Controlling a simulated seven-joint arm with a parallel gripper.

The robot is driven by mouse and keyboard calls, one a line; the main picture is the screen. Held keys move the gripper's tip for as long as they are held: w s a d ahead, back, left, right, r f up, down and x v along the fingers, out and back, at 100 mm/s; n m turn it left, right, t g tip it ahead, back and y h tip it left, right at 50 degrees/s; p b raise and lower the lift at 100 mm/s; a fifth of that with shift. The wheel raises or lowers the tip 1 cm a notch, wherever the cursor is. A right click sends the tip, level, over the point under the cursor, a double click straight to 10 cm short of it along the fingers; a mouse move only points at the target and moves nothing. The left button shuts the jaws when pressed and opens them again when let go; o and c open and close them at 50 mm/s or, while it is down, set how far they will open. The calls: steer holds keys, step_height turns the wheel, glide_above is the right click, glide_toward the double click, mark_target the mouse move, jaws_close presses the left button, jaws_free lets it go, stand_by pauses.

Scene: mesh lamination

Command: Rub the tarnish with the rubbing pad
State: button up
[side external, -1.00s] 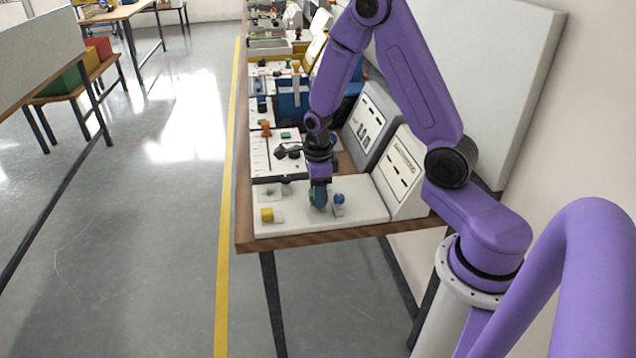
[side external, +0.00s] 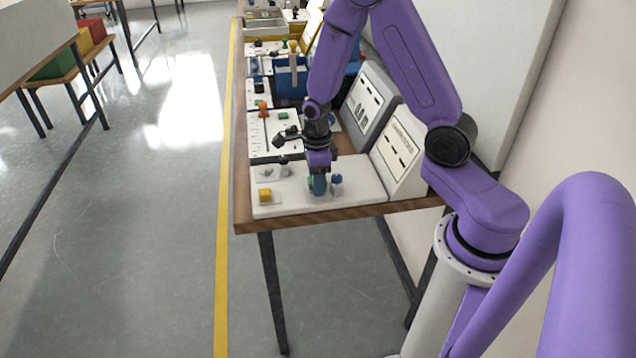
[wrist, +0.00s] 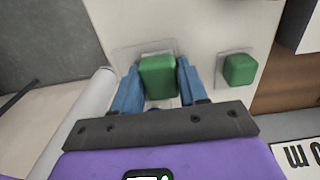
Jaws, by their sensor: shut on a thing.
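My gripper (side external: 319,186) is low over the white panel (side external: 355,195) at the near end of the bench. In the wrist view its two blue fingers (wrist: 155,90) are shut on a green block (wrist: 158,77), which looks like the rubbing pad. The block is at the panel surface, over a faint pale square; contact beneath it is hidden. A second, smaller green block (wrist: 240,69) sits on a clear square to the right, apart from the fingers. I cannot make out the tarnish clearly; the held block may cover it.
A yellow block (side external: 265,195) is at the panel's left front. A sloped display box (side external: 399,155) borders the panel on the right. More panels fill the bench behind.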

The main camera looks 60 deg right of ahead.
steer(key=shift+w+d+r, duration=0.1)
steer(key=shift+w+d, duration=0.55)
steer(key=shift+w, duration=0.05)
steer(key=shift+s+r, duration=0.1)
steer(key=shift+r, duration=3.95)
